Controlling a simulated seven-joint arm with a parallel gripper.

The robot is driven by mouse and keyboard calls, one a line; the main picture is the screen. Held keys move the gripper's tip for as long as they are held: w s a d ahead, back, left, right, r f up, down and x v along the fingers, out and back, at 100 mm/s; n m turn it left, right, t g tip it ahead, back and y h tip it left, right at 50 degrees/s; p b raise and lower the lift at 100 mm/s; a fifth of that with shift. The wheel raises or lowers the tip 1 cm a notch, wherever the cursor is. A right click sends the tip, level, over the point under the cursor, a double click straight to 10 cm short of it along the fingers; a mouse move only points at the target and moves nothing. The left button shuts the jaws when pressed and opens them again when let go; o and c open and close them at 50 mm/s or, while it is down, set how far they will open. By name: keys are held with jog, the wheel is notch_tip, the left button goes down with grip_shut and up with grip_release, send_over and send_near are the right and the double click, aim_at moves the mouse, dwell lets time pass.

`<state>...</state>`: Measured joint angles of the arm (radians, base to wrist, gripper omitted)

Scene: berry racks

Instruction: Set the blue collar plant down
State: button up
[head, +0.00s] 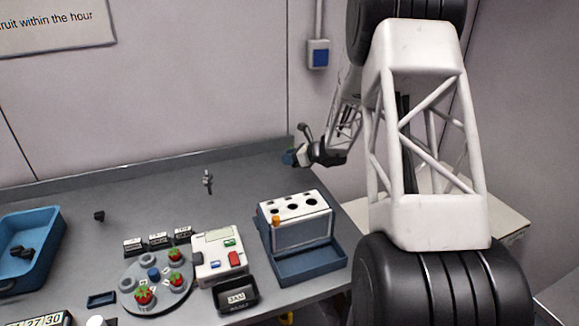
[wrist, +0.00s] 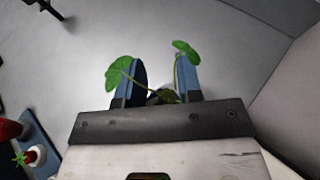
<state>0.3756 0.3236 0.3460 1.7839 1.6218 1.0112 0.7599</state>
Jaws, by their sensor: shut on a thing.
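My gripper (wrist: 163,82) is shut on a plant (wrist: 120,72) with green leaves, which stick out around the two blue-faced fingers in the wrist view. The plant's collar is mostly hidden between the fingers, so I cannot make out its colour. In the head view my gripper (head: 291,157) is at the far right part of the grey bench, near the back wall. It is small there, and I cannot tell whether the plant touches the bench.
A white rack (head: 311,232) with holes on top stands in a blue tray (head: 310,268), nearer than my gripper. A round stand (head: 133,271) holds cups and red berries. A white device (head: 207,268), a black box (head: 236,294) and a blue bin (head: 48,232) are further left.

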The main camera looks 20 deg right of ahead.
aim_at(289, 174)
jog(key=shift+f, duration=1.85)
jog(key=shift+f, duration=0.2)
jog(key=o, duration=0.9)
jog(key=shift+r, duration=0.2)
jog(key=v, duration=1.2)
jog(key=shift+f, duration=0.15)
